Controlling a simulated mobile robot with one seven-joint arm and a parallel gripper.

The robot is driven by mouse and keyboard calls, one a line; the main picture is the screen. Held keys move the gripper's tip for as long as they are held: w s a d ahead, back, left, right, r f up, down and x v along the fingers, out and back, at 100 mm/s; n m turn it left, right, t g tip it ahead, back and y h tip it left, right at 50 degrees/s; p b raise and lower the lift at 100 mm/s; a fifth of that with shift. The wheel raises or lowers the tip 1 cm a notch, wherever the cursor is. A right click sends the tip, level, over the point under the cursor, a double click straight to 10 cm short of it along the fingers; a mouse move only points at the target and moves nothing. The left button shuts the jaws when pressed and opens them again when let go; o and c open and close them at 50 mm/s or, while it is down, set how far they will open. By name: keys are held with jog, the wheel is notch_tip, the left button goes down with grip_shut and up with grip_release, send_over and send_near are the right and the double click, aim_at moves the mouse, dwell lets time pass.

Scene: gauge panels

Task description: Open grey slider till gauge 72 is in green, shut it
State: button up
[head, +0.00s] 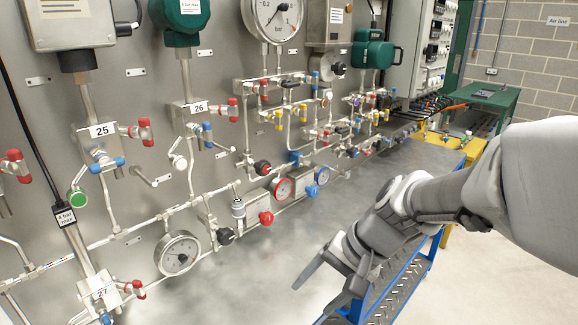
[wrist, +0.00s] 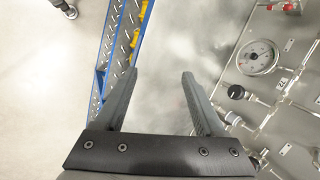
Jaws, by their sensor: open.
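My gripper (head: 310,303) is at the lower right of the head view, over the grey metal surface, apart from the panel fittings. In the wrist view the two fingers (wrist: 158,74) are spread with nothing between them. A round white-faced gauge (head: 178,253) is low on the panel; a similar gauge (wrist: 257,57) shows at the upper right of the wrist view. No number 72 is clearly readable beside a gauge in the head view. A small numbered tag (wrist: 282,83) near the wrist-view gauge is too small to read surely. I cannot tell which fitting is the grey slider.
A black knob (head: 225,236) and a red knob (head: 266,217) stick out low on the panel. Pipes and valves crowd the panel.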

jog(key=w+a+f+m+y+p, duration=0.2)
jog(key=w+a+m+y+p, duration=0.1)
jog(key=w+a+m+y, duration=0.5)
jog(key=m+t+y+p, duration=0.25)
jog(key=m+t, duration=0.45)
jog(key=m, duration=0.4)
send_near(243, 208)
jog(key=p+x, duration=0.2)
jog(key=x, duration=0.9)
jog(key=shift+w+a+p, duration=0.1)
jog(key=shift+a+p, duration=0.15)
jog(key=shift+p, duration=0.05)
grip_shut()
